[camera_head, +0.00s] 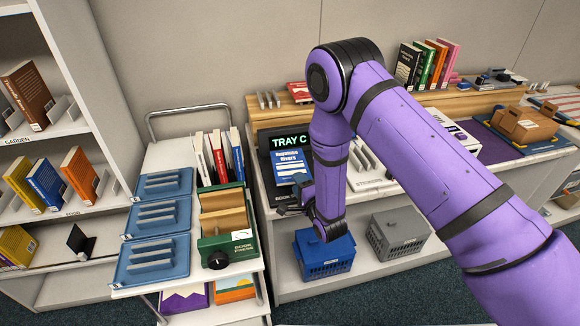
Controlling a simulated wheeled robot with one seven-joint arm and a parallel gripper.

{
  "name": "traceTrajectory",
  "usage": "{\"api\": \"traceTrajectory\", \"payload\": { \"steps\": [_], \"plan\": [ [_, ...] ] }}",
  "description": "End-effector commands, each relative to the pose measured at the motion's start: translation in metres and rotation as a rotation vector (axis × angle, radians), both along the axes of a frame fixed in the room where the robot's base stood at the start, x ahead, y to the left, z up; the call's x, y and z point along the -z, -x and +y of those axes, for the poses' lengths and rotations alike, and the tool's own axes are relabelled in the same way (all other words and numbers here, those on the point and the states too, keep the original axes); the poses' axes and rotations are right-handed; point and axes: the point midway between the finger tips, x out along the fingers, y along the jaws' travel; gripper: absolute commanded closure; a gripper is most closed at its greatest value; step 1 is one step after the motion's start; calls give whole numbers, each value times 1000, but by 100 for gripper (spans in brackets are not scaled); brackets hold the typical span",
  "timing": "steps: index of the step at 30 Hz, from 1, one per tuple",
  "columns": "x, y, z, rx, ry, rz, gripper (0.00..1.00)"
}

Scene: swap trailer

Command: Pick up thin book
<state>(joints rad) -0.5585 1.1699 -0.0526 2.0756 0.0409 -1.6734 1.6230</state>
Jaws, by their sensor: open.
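Several books in view could be the thin book, and I cannot tell which one it is. Three slim books (219,157), with white, red and blue showing, stand upright at the back of the white cart (170,155). A blue book or card (290,165) with a printed title shows below the words TRAY C on a dark display (265,150). My gripper (285,208) hangs at the end of the purple arm, just below and in front of that blue item. It is open, and nothing shows between its jaws. Its fingers are small and partly hidden.
Blue slotted trays (150,258) line the cart's left side, beside a green book press (225,250). Blue (325,262) and grey (398,240) baskets stand on the lower shelf. A bookcase (85,80) is at left. More upright books (428,62) stand on the back shelf.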

Motion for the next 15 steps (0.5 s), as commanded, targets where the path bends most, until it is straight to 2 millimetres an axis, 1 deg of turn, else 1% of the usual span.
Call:
{"api": "traceTrajectory", "payload": {
  "steps": [1, 2, 3, 5, 6, 7, 15],
  "plan": [
    [0, 0, 0, 0, 0, 0, 57],
    [0, 0, 0, 0, 0, 0, 62],
    [0, 0, 0, 0, 0, 0, 71],
    [0, 0, 0, 0, 0, 0, 85],
    [0, 0, 0, 0, 0, 0, 94],
    [0, 0, 0, 0, 0, 0, 100],
    [0, 0, 0, -1, 0, 0, 100]
  ]
}}
